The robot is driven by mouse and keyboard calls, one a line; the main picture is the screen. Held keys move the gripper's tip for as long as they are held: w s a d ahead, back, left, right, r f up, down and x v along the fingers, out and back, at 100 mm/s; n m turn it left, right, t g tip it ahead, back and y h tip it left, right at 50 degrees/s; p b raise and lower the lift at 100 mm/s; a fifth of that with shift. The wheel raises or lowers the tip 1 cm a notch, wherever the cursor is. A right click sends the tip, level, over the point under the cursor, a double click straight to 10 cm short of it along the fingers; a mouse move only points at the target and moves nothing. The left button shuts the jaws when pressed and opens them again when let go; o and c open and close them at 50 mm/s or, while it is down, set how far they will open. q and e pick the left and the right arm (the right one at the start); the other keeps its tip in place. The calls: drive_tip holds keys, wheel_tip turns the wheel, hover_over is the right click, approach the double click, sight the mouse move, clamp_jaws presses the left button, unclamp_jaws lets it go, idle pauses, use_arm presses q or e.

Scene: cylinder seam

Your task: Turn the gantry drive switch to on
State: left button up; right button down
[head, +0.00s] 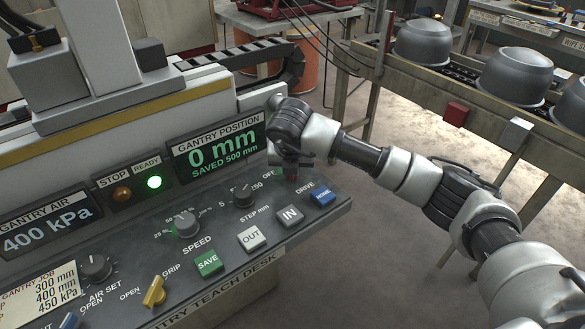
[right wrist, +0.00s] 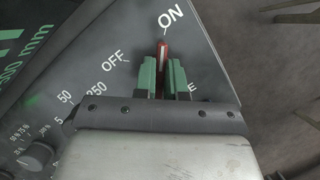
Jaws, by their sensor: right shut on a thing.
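The gantry drive switch is a small red knob (right wrist: 163,55) with a white line along it, on the sloping teach desk (head: 318,222). In the right wrist view its line points up, close to the ON label (right wrist: 171,18) and away from the OFF label (right wrist: 116,61). My right gripper (right wrist: 163,78) is shut on the knob, with a green-padded finger on each side. In the head view my right gripper (head: 291,172) is over the DRIVE area at the desk's right end and hides most of the switch. My left gripper is not in view.
The display (head: 216,148) reads 0 mm, saved 500 mm. A blue button (head: 323,197), a grey IN button (head: 290,216) and the STEP dial (head: 243,195) lie close to my gripper. A conveyor with grey pots (head: 514,76) stands behind at the right.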

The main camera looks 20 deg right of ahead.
drive_tip(key=shift+s+f+m, duration=0.1)
drive_tip(key=shift+f+m, duration=0.15)
drive_tip(key=shift+m, duration=0.35)
drive_tip(key=c, duration=1.3)
unclamp_jaws()
drive_tip(key=shift+o, duration=0.5)
drive_tip(key=b+v, duration=0.1)
drive_tip(key=v, duration=0.9)
drive_tip(key=shift+a+r, duration=0.2)
drive_tip(key=shift+r, duration=0.25)
